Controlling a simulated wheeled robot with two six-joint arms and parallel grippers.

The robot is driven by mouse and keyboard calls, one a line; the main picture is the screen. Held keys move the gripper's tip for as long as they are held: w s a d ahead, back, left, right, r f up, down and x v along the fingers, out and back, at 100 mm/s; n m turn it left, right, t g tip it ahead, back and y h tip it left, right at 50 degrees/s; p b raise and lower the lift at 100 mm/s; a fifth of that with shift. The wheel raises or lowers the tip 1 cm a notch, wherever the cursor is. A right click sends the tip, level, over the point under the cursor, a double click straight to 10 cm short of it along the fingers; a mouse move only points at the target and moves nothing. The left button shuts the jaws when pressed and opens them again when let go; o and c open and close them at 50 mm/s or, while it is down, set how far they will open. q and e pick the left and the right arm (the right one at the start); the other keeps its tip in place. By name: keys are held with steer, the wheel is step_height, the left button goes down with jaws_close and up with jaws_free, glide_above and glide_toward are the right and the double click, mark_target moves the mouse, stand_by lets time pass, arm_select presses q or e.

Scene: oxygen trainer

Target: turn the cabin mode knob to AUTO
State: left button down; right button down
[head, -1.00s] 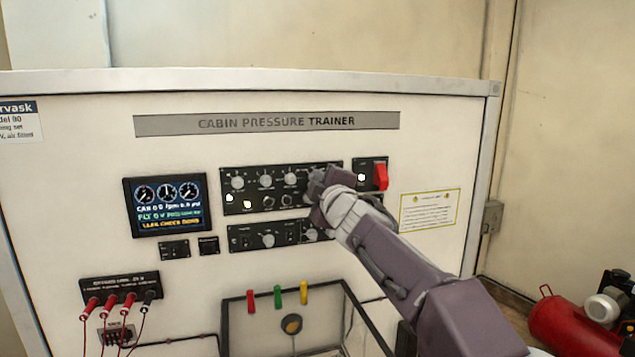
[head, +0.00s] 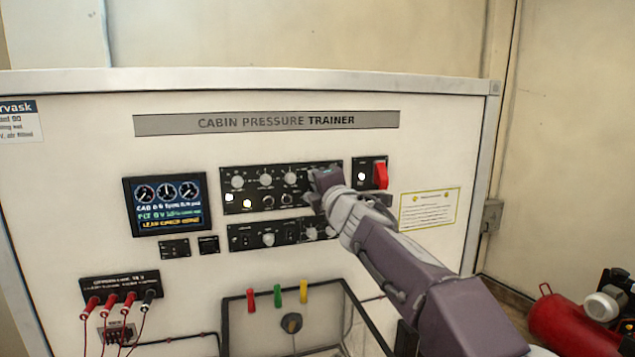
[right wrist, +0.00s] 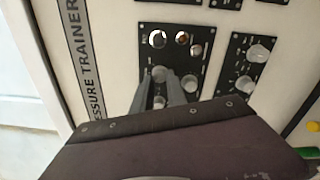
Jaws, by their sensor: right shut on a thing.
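The white trainer panel (head: 160,290) stands in front of me with a black upper control panel (head: 223,171) that carries several pale round knobs. My right gripper (head: 316,187) is at the right end of this control panel and hides what lies behind it. In the right wrist view, my right gripper (right wrist: 160,88) is shut on a pale knob (right wrist: 158,73), with one grey finger on each side. The knob labels are too small to read, so I cannot tell its setting. My left gripper is not in view.
A red switch lever (head: 381,176) sits just right of the gripper. A lower black panel (head: 237,238) with knobs is below it. A lit display (head: 168,205) is on the left. Red, green and yellow handles (head: 278,296) are lower down. A red compressor tank (head: 560,322) stands at right.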

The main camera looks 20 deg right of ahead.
steer(key=shift+s+r, duration=0.1)
steer(key=shift+r, duration=0.35)
steer(key=c, duration=1.4)
jaws_free()
steer(key=shift+o, duration=0.4)
steer(key=shift+w+d+f, duration=0.15)
steer(key=shift+w+f, duration=0.2)
steer(key=shift+w, duration=0.1)
steer(key=s, duration=0.9)
steer(key=shift+d+f, duration=0.15)
